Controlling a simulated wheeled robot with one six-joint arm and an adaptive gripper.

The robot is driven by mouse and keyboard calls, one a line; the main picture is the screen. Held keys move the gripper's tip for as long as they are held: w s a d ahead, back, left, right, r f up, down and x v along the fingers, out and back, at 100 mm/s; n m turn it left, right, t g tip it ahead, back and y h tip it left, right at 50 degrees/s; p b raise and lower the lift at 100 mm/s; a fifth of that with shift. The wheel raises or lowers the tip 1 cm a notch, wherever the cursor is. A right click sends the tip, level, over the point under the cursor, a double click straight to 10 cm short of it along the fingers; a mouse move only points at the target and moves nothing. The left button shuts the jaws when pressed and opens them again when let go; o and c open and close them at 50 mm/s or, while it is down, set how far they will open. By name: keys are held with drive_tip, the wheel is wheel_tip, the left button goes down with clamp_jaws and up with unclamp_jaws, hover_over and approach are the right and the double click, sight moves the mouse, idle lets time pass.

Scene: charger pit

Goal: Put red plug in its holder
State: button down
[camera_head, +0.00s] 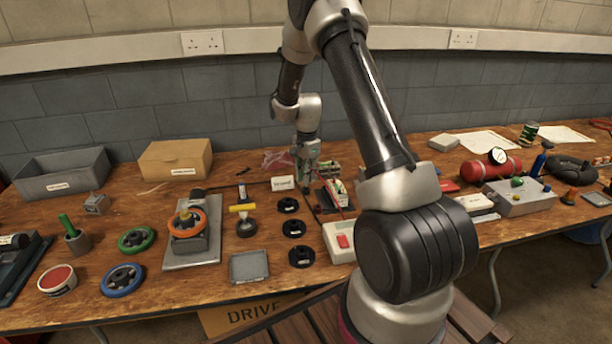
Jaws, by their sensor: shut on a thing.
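My gripper (309,181) points down at the back middle of the bench, beside a red and white block unit (340,194). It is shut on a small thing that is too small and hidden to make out. I cannot pick out the red plug for certain. Black round holders (294,228) stand in a row in front of and left of my gripper. A small white labelled card (283,183) stands just left of my gripper.
A yellow-handled part (244,224) and a plate with an orange handwheel (187,223) stand left of the holders. A grey tray (249,267) lies at the front. A red cylinder with a gauge (490,168) is at the right. My arm hides part of the bench.

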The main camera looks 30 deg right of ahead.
drive_tip(key=shift+f, duration=1.15)
drive_tip(key=c, duration=1.3)
unclamp_jaws()
wheel_tip(320, 180, up, 12)
drive_tip(key=shift+d+f, duration=0.1)
